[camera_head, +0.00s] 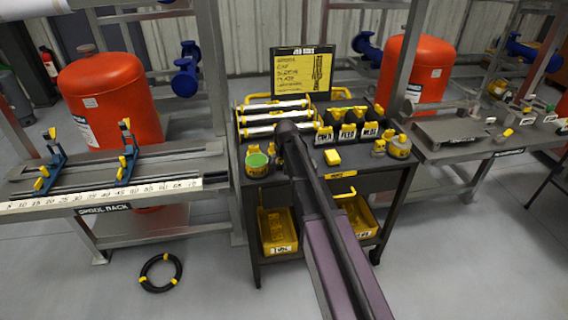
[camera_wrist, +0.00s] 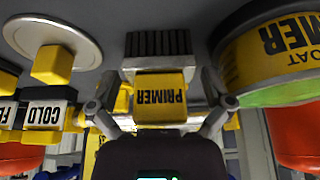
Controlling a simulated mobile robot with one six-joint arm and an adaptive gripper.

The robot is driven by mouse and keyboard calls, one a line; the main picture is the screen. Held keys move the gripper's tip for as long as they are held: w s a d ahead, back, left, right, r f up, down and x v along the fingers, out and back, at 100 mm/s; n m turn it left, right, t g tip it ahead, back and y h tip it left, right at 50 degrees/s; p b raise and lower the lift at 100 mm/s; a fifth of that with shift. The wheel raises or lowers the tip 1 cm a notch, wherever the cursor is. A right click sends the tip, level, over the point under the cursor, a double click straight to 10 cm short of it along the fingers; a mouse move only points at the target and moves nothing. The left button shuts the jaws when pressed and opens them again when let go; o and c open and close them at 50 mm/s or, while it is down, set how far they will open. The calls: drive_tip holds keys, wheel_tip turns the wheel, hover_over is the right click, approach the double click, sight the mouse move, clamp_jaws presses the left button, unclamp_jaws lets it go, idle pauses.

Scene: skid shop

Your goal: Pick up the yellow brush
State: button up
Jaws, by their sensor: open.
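The yellow brush (camera_wrist: 160,108) is in the middle of the wrist view, marked PRIMER, with a pale band and dark bristles above it. The wrist view is upside down. My gripper (camera_wrist: 160,88) is open, with one finger on each side of the brush. There seem to be gaps between fingers and brush, but contact is hard to judge. In the head view my arm covers the brush and my gripper.
A primer can with green top (camera_head: 257,162) stands close on one side of the brush. A yellow block (camera_head: 332,156) is on the other. Black-and-yellow bottles (camera_head: 348,133), white tubes (camera_head: 275,117) and a sign (camera_head: 302,72) are behind on the dark cart (camera_head: 340,187).

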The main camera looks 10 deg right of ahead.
idle(0.3)
drive_tip(key=c, duration=1)
drive_tip(key=shift+r, duration=0.2)
wheel_tip(320, 180, up, 4)
drive_tip(key=p, duration=0.4)
drive_tip(key=shift+f, duration=0.2)
drive_tip(key=s+a+r+p, duration=0.1)
drive_tip(key=s, duration=1.5)
drive_tip(key=o, duration=0.6)
drive_tip(key=c, duration=0.5)
